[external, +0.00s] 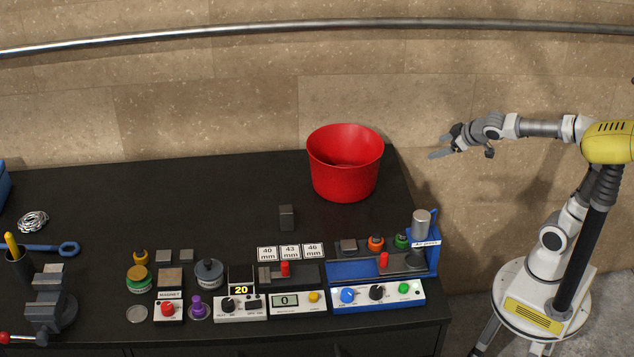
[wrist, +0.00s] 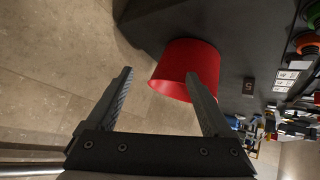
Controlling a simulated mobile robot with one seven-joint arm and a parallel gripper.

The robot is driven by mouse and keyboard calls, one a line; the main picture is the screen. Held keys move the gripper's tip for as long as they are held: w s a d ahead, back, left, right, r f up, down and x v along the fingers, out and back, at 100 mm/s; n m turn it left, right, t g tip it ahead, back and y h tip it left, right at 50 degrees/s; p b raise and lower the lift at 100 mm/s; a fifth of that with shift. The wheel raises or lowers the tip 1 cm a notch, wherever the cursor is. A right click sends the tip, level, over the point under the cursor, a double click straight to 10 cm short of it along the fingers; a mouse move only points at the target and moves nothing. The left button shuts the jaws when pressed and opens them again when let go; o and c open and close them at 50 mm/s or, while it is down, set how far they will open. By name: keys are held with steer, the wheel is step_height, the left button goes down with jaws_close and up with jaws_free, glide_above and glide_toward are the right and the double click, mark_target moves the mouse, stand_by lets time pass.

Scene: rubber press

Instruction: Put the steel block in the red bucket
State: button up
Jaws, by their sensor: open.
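A dark grey block (external: 286,217), which looks like the steel block, stands alone on the black table, left of and in front of the red bucket. It also shows in the wrist view (wrist: 248,86), small, with a light mark on its top. The red bucket (external: 345,170) stands upright near the table's back right corner; it also shows in the wrist view (wrist: 186,62), partly behind one finger. My gripper (external: 441,147) is open and empty, in the air to the right of the bucket and apart from it. In the wrist view my gripper (wrist: 158,75) shows both fingers spread.
Number cards (external: 290,252) and a row of devices line the table's front, including a blue press (external: 340,271) at right. Other small grey blocks (external: 186,256) lie among them. A blue wrench (external: 55,248) and vise (external: 50,303) are left.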

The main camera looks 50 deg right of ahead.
mark_target(291, 208)
steer(key=w+a+n+t+y+p, duration=0.2)
steer(key=w+a+n+y, duration=0.1)
steer(key=w+a, duration=0.6)
steer(key=w+a+f+n+g+y+p, duration=0.1)
steer(key=w+a+f+n+y, duration=0.15)
steer(key=a+y, duration=0.35)
steer(key=w+a+f+n+y+p, duration=0.1)
steer(key=w+a+f+y, duration=0.2)
steer(key=a, duration=0.6)
step_height(291, 208, down, 4)
steer(key=w, duration=0.1)
steer(key=x, duration=0.5)
steer(key=b+x, duration=0.1)
steer(key=x, duration=0.5)
steer(key=f+x, duration=0.1)
steer(key=x, duration=0.5)
steer(key=shift+w+d+f+b, duration=0.1)
steer(key=shift+w+d+b, duration=0.15)
steer(key=shift+b, duration=0.1)
jaws_close()
